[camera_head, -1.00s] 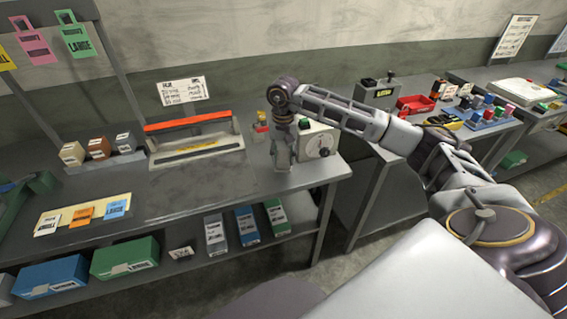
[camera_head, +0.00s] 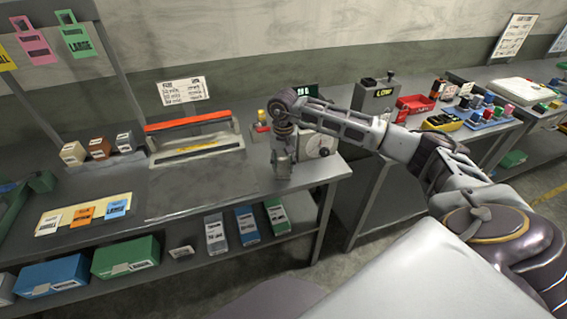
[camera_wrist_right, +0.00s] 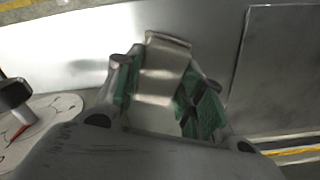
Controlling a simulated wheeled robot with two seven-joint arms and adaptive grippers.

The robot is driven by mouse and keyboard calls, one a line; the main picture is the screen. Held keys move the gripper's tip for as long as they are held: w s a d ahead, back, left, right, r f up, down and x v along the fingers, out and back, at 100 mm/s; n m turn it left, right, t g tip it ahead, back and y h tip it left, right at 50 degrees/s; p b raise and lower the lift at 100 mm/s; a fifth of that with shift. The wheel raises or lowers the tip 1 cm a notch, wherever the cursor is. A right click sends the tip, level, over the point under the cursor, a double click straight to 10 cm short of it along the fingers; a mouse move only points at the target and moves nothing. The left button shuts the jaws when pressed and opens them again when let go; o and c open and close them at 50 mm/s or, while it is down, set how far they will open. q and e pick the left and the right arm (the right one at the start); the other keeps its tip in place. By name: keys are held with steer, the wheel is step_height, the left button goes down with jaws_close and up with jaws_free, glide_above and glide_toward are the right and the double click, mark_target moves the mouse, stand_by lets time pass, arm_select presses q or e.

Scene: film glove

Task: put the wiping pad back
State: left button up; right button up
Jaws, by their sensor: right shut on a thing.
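My right gripper (camera_head: 282,172) is over the right end of the near bench, beside the dial box. In the right wrist view its fingers (camera_wrist_right: 158,95) with green pads are closed around a pale grey-beige piece (camera_wrist_right: 164,68), which looks like the wiping pad. Its lower part is hidden between the fingers. In the head view the held piece is too small and too covered to make out. I cannot tell whether it touches the bench top. My left gripper is not in view.
A sealer (camera_head: 195,145) with a red bar stands left of my right gripper. The dial box (camera_head: 322,146) is close on its right, partly behind my arm. Small boxes (camera_head: 98,148) and labelled cards (camera_head: 84,214) lie further left. The bench top (camera_head: 235,182) before the sealer is clear.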

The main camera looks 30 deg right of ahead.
mark_target(283, 164)
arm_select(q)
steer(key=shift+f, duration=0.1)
arm_select(e)
steer(key=shift+f, duration=0.15)
steer(key=o, duration=1)
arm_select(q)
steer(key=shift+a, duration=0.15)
arm_select(e)
steer(key=shift+r, duration=0.2)
steer(key=shift+r, duration=0.35)
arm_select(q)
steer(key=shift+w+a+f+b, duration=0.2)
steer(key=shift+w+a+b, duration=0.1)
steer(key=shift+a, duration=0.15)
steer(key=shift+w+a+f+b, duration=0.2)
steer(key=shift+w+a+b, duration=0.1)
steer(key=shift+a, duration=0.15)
arm_select(e)
step_height(283, 164, up, 11)
steer(key=shift+r, duration=0.15)
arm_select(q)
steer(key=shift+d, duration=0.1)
